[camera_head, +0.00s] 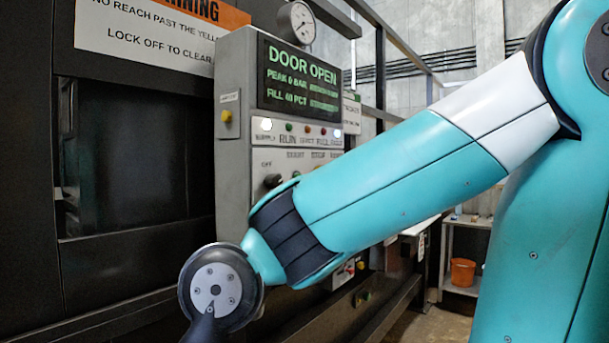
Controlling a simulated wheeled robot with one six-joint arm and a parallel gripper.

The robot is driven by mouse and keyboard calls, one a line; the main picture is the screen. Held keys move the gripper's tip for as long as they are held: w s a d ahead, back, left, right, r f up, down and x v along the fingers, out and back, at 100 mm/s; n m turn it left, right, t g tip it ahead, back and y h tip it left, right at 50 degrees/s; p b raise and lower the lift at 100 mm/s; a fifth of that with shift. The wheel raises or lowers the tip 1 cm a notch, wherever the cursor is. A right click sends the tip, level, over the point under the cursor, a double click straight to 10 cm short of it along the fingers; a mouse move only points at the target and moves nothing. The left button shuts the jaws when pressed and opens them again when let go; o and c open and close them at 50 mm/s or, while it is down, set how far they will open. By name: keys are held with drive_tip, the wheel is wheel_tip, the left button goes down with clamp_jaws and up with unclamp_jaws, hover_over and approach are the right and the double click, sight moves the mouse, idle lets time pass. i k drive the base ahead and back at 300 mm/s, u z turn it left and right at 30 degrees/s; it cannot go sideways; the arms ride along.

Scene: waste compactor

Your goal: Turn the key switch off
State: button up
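A grey control panel (233,160) stands on the dark machine in the middle of the view. A small dark round switch (272,181) sits on its face just below the word OFF. It may be the key switch; I cannot make out a key or which way it is turned. My teal arm crosses in front of the panel and hides its lower part. My wrist joint is low, left of the panel's bottom. My gripper is below the picture and not seen.
The panel's screen (298,78) reads DOOR OPEN. Indicator lamps sit in a row under it, and a yellow button (227,117) is on its left side. A gauge (298,22) tops the panel. The dark chamber opening (130,155) is at left. An orange bucket (463,272) stands far right.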

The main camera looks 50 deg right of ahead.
sight(272, 181)
drive_tip(key=k, duration=0.5)
drive_tip(key=u, duration=0.75)
drive_tip(key=i, duration=0.8)
drive_tip(key=z, duration=3)
